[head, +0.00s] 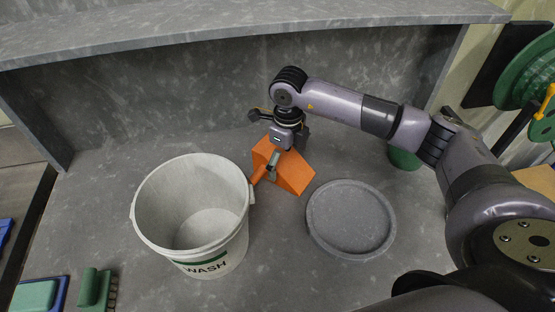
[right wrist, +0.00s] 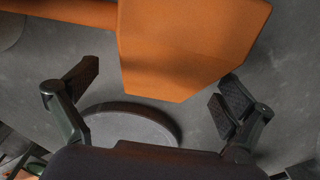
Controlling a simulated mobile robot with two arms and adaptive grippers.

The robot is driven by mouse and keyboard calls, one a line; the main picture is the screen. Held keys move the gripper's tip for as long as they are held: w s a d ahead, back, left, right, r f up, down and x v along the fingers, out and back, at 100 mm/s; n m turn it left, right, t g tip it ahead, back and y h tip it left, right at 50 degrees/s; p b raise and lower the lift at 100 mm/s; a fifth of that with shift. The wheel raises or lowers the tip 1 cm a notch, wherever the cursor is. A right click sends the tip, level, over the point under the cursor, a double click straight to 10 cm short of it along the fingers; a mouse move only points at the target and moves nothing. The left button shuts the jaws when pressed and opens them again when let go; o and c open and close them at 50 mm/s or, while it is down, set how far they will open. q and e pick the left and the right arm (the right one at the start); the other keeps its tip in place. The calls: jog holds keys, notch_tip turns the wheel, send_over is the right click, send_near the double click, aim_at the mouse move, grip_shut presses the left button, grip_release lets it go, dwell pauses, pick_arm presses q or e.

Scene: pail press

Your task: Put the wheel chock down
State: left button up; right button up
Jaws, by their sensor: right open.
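The orange wheel chock (head: 293,176) rests on the grey worktop between the pail and the round grey dish. Its orange handle (head: 258,175) points toward the pail's rim. My right gripper (head: 284,153) is over the chock, with its fingers apart. In the right wrist view the chock (right wrist: 185,45) fills the upper middle, beyond the open right gripper (right wrist: 160,88). The right-hand finger overlaps the chock's edge there; the left-hand finger is clear of it. I cannot tell whether either finger touches it. My left gripper is not in view.
A white pail (head: 192,215) marked WASH stands left of the chock. The round grey dish (head: 350,219) lies to the right. A green container (head: 404,158) is partly behind my right arm. Green brushes (head: 94,287) lie at front left. A raised shelf (head: 240,30) spans the back.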

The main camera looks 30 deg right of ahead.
jog(key=f, duration=0.3)
jog(key=shift+w+d+p, duration=0.15)
jog(key=shift+w+p, duration=0.15)
jog(key=shift+f, duration=0.4)
jog(key=shift+c, duration=1.2)
jog(key=c, duration=0.6)
jog(key=shift+s+f, duration=0.1)
jog(key=c, duration=1)
jog(key=shift+c, duration=0.6)
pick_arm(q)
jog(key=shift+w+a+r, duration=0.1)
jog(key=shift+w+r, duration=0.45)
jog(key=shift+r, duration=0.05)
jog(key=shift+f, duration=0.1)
pick_arm(e)
jog(key=shift+d, duration=0.1)
